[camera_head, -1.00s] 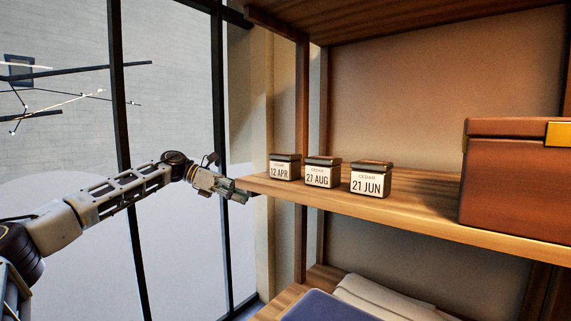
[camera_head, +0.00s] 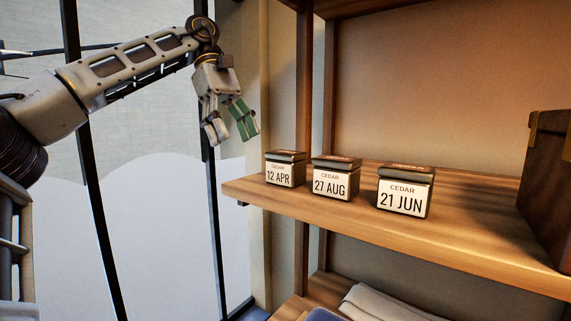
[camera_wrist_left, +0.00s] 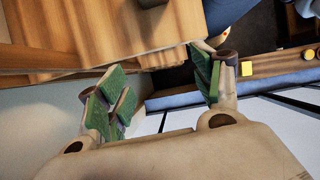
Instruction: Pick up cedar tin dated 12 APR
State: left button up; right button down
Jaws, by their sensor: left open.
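The cedar tin labelled 12 APR (camera_head: 285,169) is a small dark-lidded box with a white front label. It stands upright on the wooden shelf (camera_head: 460,241), leftmost in a row of three. My left gripper (camera_head: 231,128) is open and empty, fingers pointing down. In the head view it appears above and left of the 12 APR tin, apart from it. In the left wrist view the spread green-padded fingers (camera_wrist_left: 160,92) have nothing between them. Wood shows at the top there, with a dark object cut off by the edge that I cannot identify.
The 27 AUG tin (camera_head: 336,178) and the 21 JUN tin (camera_head: 405,191) stand to the right of it. A brown box (camera_head: 546,190) is at the far right. A wooden post (camera_head: 303,95) rises behind the tins. White folded cloth (camera_head: 375,303) lies on the lower shelf.

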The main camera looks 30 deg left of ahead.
pick_arm(q)
jog(key=shift+s+d+r+m+y, duration=0.15)
jog(key=shift+s+r+m+y, duration=0.2)
jog(key=shift+r, duration=0.25)
jog(key=shift+s+d, duration=0.1)
jog(key=shift+d, duration=0.1)
send_near(286, 152)
jog(key=x, duration=0.5)
jog(key=shift+f, duration=0.15)
jog(key=shift+x, duration=2.55)
